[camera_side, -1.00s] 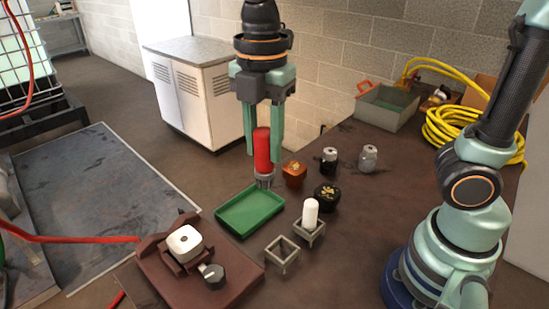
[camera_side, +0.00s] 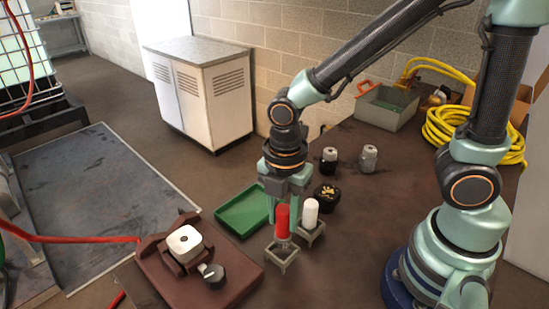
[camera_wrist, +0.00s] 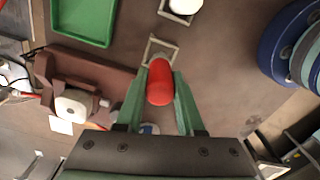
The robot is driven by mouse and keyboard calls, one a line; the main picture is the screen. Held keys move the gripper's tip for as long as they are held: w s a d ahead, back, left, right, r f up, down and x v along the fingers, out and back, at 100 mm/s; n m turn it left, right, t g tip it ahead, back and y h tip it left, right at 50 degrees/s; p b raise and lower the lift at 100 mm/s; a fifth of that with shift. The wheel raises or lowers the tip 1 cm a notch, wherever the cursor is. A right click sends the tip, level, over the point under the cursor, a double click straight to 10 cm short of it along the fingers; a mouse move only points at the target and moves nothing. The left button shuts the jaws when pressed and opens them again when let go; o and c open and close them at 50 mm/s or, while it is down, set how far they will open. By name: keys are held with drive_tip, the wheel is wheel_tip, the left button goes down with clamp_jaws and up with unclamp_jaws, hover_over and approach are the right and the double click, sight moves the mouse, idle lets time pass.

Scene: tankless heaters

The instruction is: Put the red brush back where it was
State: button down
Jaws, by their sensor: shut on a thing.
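The red brush (camera_side: 282,220) is upright, with its red handle between the fingers of my gripper (camera_side: 284,207). Its lower end is at the empty square holder (camera_side: 282,257) in the side view; I cannot tell whether it is seated or just above. In the wrist view the red handle (camera_wrist: 160,83) shows between the green fingers of my gripper (camera_wrist: 160,95), with the holder (camera_wrist: 160,48) partly hidden behind it. The white brush (camera_side: 310,211) stands upright in the neighbouring square holder (camera_side: 318,233).
A green tray (camera_side: 238,214) lies to the left of the holders. A brown fixture (camera_side: 225,283) with a white block (camera_side: 184,241) and a dark knob is at front left. A black round part (camera_side: 327,195) and two small cylinders (camera_side: 329,158) (camera_side: 368,157) stand behind.

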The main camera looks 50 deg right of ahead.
sight(283, 234)
drive_tip(key=shift+f, duration=2.55)
drive_tip(key=shift+f, duration=0.1)
drive_tip(key=c, duration=0.5)
unclamp_jaws()
